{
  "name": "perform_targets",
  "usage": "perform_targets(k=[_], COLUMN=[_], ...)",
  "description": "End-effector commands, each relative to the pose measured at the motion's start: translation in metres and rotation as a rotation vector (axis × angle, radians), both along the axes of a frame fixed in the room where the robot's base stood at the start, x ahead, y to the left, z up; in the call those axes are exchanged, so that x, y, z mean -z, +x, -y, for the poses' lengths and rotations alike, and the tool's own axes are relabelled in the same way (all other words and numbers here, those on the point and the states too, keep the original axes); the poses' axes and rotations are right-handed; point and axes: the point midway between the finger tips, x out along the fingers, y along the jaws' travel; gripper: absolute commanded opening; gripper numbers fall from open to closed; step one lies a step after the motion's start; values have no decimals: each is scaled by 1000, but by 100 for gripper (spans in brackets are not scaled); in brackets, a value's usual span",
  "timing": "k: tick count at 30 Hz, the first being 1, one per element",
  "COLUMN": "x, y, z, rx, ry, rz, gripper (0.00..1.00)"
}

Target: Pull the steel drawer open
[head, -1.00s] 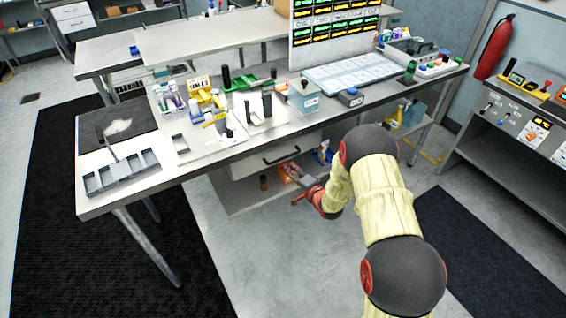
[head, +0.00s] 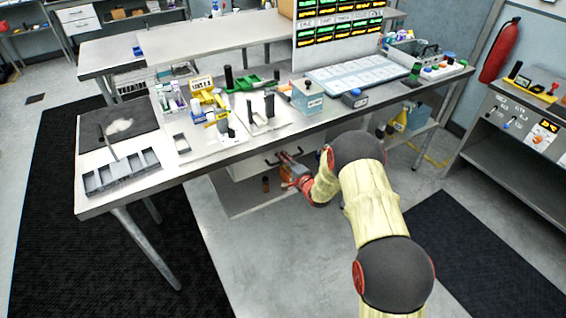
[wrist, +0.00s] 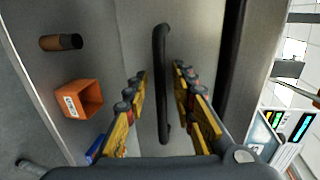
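The steel drawer (head: 243,166) is under the workbench and looks shut in the head view. In the wrist view its grey front (wrist: 205,45) fills the middle. A black bar handle (wrist: 162,85) is on that front and runs up and down the picture. My gripper (wrist: 162,75) is open, with one yellow-and-black finger on each side of the handle and gaps on both sides. I cannot tell how deep the handle lies between the fingers. In the head view my gripper (head: 284,160) is at the drawer front and hides part of the handle.
An orange bin (wrist: 80,98) and a brown cylinder (wrist: 61,42) are on the shelf below the drawer. The workbench top (head: 190,170) overhangs the drawer and holds trays and parts. The floor (head: 275,240) in front is clear.

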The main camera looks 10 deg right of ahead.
Motion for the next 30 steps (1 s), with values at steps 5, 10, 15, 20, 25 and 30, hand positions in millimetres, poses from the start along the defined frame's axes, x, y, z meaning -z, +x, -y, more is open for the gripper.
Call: perform_targets(k=[5,10,15,20,25,30], x=[0,0,0,0,0,0], y=[0,0,0,0,-1,-1], z=[0,0,0,0,0,0], rx=[0,0,0,0,0,0], ry=[0,0,0,0,0,0], rz=[0,0,0,0,-1,-1], gripper=[24,15,5,0,0,0])
